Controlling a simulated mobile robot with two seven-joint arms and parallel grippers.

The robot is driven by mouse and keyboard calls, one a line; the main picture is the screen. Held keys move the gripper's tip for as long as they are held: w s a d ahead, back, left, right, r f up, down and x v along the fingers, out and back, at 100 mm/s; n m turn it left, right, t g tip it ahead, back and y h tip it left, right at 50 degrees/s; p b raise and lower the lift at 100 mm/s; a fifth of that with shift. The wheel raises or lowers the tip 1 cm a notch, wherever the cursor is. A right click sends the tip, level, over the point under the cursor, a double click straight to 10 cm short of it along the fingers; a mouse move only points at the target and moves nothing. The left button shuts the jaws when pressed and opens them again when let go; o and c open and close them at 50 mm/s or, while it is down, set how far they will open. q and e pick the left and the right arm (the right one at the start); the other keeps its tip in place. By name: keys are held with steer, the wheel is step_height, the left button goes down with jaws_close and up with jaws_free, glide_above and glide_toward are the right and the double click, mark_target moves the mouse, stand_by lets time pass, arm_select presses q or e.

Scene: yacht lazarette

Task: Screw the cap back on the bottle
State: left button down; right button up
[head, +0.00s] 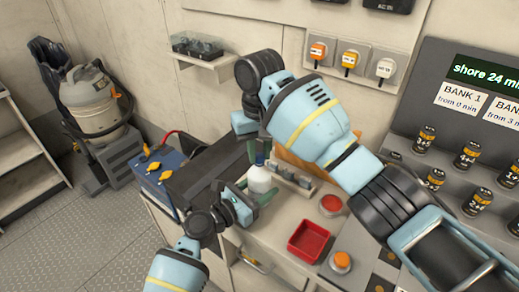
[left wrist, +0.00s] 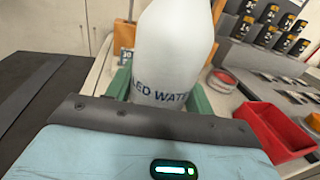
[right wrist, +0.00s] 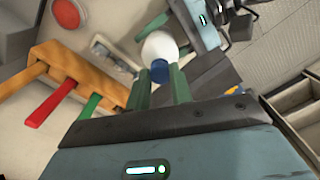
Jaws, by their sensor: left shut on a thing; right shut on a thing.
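My left gripper (head: 246,198) is shut on the bottle's body, a green finger on each side. My right gripper (head: 259,152) points down from above the bottle. In the right wrist view a blue cap (right wrist: 160,72) sits between its green fingers, shut on it. The cap lines up with the white bottle top (right wrist: 160,47). The fingers hide the joint, so I cannot tell whether the cap is seated on the neck.
An orange rack (right wrist: 75,70) with coloured handles stands close by.

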steer(key=m, duration=0.3)
steer(key=shift+m, duration=0.3)
steer(key=m, duration=0.4)
steer(key=shift+m, duration=0.3)
steer(key=m, duration=0.4)
steer(key=shift+m, duration=0.4)
steer(key=m, duration=1.7)
steer(key=o, duration=0.9)
